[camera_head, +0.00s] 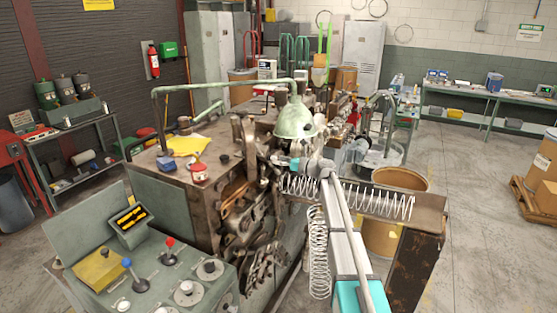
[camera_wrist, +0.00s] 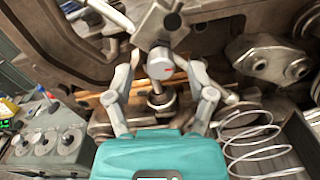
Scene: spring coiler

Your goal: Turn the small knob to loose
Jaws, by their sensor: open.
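In the wrist view, a small grey round knob (camera_wrist: 160,64) with a red mark on its face shows between the fingers of my gripper (camera_wrist: 160,80). It sits in front of a square metal block on the coiling machine (camera_head: 232,180). My gripper's fingers are spread on both sides of the knob, with visible gaps, and hold nothing. I cannot tell how far the fingertips are from it in depth. In the head view, my gripper (camera_head: 287,162) is at the machine's right front, and the knob is hidden or too small to make out.
A loose coil spring (camera_wrist: 255,145) lies close to the right of my gripper, on a metal trough (camera_head: 425,213). A control panel (camera_head: 150,262) with levers and dials stands at lower left. A lamp with a green shade (camera_head: 294,120) hangs just above.

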